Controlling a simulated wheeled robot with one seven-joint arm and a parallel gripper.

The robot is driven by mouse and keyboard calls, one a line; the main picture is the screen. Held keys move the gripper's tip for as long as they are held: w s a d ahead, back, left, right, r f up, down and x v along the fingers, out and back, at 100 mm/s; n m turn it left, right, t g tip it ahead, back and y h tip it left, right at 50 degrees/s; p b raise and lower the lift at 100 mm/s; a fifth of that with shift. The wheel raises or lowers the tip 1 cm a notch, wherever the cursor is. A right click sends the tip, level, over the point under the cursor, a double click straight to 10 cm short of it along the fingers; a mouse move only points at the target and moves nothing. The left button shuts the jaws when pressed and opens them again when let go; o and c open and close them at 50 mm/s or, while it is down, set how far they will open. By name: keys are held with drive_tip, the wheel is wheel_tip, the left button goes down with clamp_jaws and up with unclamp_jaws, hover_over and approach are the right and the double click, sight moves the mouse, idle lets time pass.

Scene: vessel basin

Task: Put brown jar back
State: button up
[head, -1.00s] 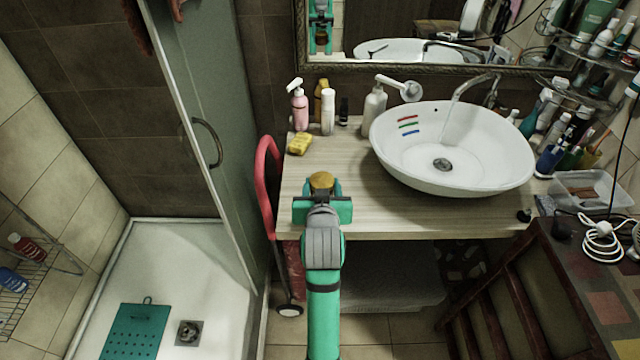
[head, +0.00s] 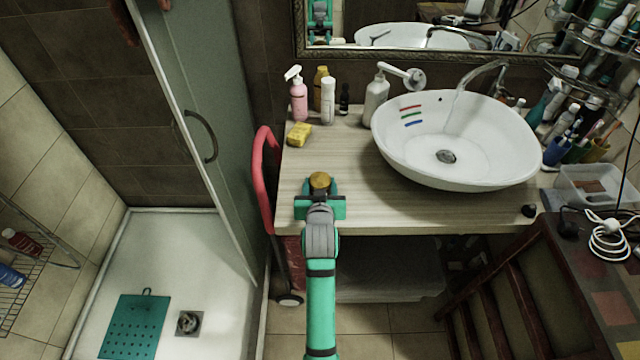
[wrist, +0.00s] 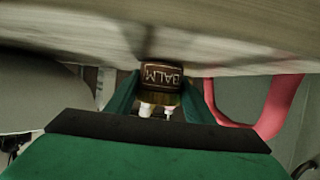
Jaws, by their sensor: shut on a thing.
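The brown jar (head: 320,181) has a golden-brown lid in the head view. In the wrist view the jar (wrist: 161,76) shows upside-down "BALM" lettering. My gripper (head: 320,187) is shut on it, with a green finger on each side; the gripper also shows in the wrist view (wrist: 160,98). The jar is over the front left part of the wooden counter (head: 345,212). I cannot tell whether its base touches the counter.
The white basin (head: 480,170) is to the right. A red-framed cart (head: 264,185) stands at the counter's left edge. Counter between jar and sponge is clear.

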drive_tip(key=o, duration=1.2)
drive_tip(key=shift+f, duration=0.1)
